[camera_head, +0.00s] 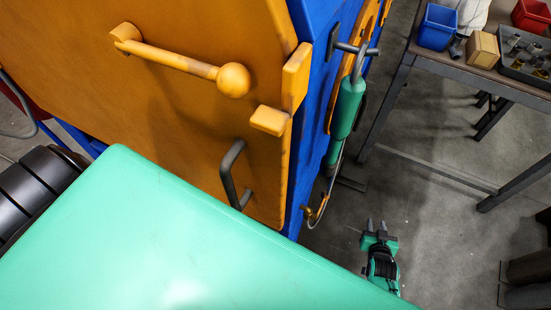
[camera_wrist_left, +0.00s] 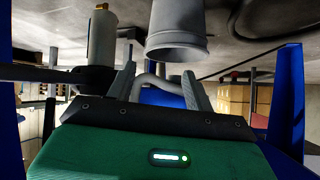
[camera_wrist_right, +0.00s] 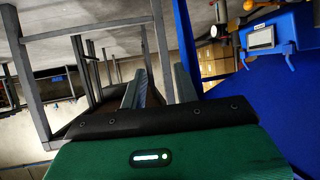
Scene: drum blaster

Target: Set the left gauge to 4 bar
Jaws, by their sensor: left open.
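No gauge can be made out in any view. In the head view the blaster's orange door (camera_head: 190,110) fills the upper left, with a ball-ended lever and a dark handle (camera_head: 232,175). My left gripper (camera_wrist_left: 162,80) shows only in its wrist view, open. A curved grey pipe or handle (camera_wrist_left: 158,86) appears between its fingers; contact cannot be told. A grey cylinder (camera_wrist_left: 178,35) is just beyond. My right gripper (camera_head: 377,226) is over the floor, right of the machine, with its fingers apart and empty; they also show in its wrist view (camera_wrist_right: 156,85).
A workbench (camera_head: 480,75) with a blue bin (camera_head: 437,27), a red bin (camera_head: 531,15) and a tray stands at upper right. Floor between machine and bench is largely clear.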

